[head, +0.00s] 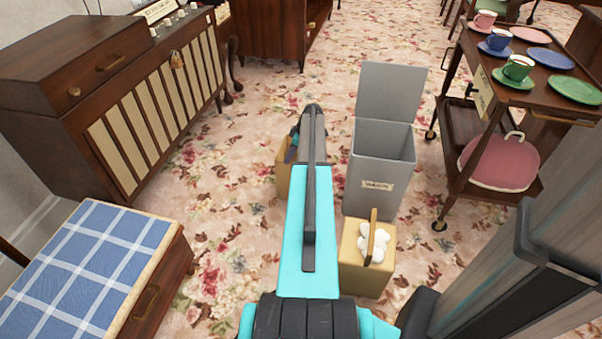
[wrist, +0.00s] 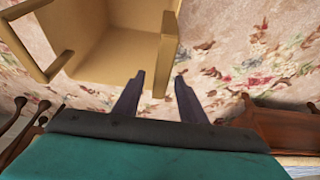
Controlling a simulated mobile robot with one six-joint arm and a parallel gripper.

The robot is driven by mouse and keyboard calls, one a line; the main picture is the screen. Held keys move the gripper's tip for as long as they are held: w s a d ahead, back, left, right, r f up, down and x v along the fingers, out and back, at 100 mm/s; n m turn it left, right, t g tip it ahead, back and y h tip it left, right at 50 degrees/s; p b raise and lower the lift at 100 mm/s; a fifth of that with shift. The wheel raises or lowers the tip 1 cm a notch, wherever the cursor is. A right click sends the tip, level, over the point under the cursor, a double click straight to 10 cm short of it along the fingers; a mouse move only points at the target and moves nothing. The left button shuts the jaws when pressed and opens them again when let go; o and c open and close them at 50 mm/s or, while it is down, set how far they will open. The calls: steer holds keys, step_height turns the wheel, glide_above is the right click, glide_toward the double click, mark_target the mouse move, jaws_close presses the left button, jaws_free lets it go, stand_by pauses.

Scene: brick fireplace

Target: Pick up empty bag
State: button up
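An open tan bag (wrist: 120,62) fills the upper left of the wrist view. The part of its inside that shows looks empty, and its top is cut off by the frame. In the head view a tan bag (head: 284,178) stands on the floor, mostly hidden behind my arm. My gripper (wrist: 158,78) has its two dark fingers apart. A narrow tan strip of the bag shows beyond and between the fingertips; I cannot tell whether they touch it. In the head view the fingers are mostly hidden behind the arm.
A second tan bag (head: 361,280) with white round things in it stands right of my arm. Behind it is a grey bin (head: 375,165) with its lid up. A wooden cart (head: 470,100) with cups stands right, a cabinet (head: 130,105) left.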

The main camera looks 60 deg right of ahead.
stand_by(0.4)
jaws_close()
steer(key=shift+r, duration=0.2)
step_height(320, 180, up, 10)
steer(key=shift+f+p, duration=0.1)
steer(key=shift+p, duration=1.1)
